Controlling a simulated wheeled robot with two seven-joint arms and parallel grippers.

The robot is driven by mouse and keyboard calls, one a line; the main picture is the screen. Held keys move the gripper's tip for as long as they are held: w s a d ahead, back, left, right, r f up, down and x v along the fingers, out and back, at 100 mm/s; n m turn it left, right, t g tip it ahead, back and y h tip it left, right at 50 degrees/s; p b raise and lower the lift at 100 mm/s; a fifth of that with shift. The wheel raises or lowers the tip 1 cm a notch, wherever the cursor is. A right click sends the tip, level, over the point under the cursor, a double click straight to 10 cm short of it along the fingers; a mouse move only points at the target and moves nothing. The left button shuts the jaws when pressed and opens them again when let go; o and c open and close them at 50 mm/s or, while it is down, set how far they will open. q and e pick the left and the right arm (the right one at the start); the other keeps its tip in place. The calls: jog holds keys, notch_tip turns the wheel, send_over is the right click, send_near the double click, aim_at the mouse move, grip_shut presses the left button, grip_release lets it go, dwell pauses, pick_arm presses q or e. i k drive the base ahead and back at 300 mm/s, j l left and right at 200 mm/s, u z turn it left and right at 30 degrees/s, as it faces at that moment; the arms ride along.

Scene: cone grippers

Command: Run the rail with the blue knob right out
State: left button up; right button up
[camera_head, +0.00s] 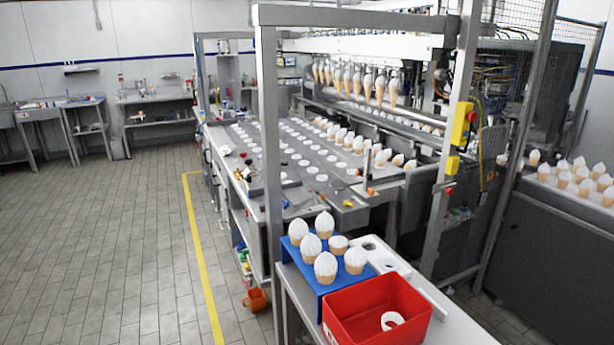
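Neither of my grippers shows in the head view. I cannot make out a rail with a blue knob for certain. The cone machine's grey worktable (328,198) has rows of round white-looking holes. A row of white-topped cones (379,88) hangs under the machine's upper beam. More cones stand in a line along the table's right side.
A grey frame post (268,150) partly blocks the table. Tiled floor (110,240) at left is clear.

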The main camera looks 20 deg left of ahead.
aim_at(294, 192)
jog(key=i+j+z, duration=0.2)
jog(key=j, duration=0.2)
jog(key=i+j+z, duration=0.2)
jog(key=j, duration=0.2)
jog(key=j+z, duration=0.2)
jog(key=j, duration=0.2)
jog(key=i+j+z, duration=0.2)
jog(key=j, duration=0.3)
